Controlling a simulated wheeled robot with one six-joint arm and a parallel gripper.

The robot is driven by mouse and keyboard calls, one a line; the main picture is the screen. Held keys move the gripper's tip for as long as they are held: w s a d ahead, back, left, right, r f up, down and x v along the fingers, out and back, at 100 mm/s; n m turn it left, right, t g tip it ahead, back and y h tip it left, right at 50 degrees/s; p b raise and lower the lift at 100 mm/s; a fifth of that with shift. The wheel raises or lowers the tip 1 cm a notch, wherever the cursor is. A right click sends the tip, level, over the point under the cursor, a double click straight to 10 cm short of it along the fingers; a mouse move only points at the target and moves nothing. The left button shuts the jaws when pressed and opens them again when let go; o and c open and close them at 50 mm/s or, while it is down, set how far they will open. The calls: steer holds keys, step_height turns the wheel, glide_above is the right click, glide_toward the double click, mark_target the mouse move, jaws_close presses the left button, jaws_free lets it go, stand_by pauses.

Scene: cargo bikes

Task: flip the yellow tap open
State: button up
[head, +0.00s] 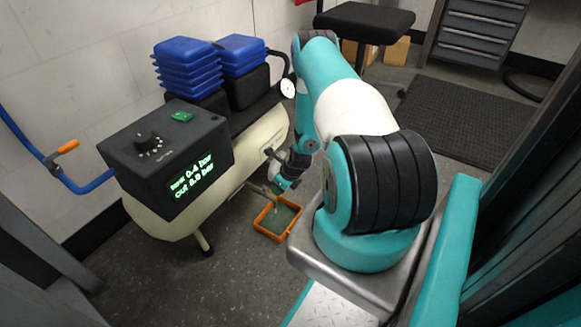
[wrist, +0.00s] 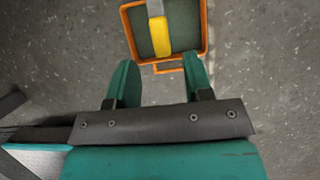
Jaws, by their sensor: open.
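The yellow tap (wrist: 161,38) shows in the wrist view as a yellow lever joined to a grey piece at the top edge. It appears over the orange-rimmed tray (wrist: 204,22). My gripper (wrist: 159,72) is open and empty, its two teal fingers apart. The lever lies just beyond the fingertips, in line with the gap between them. In the head view my gripper (head: 283,184) is low beside the cream tank (head: 245,148), above and behind the tray (head: 262,228). I cannot make out the yellow lever there.
A black control box (head: 165,155) with a lit display stands on the tank's left part. Blue stacked boxes (head: 188,65) sit behind it. An orange lever (head: 66,147) is on a blue pipe at the left. The grey floor (head: 235,275) around the tray is clear.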

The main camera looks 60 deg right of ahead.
steer(key=p+v, duration=0.4)
steer(key=v, duration=0.9)
steer(key=shift+r, duration=0.15)
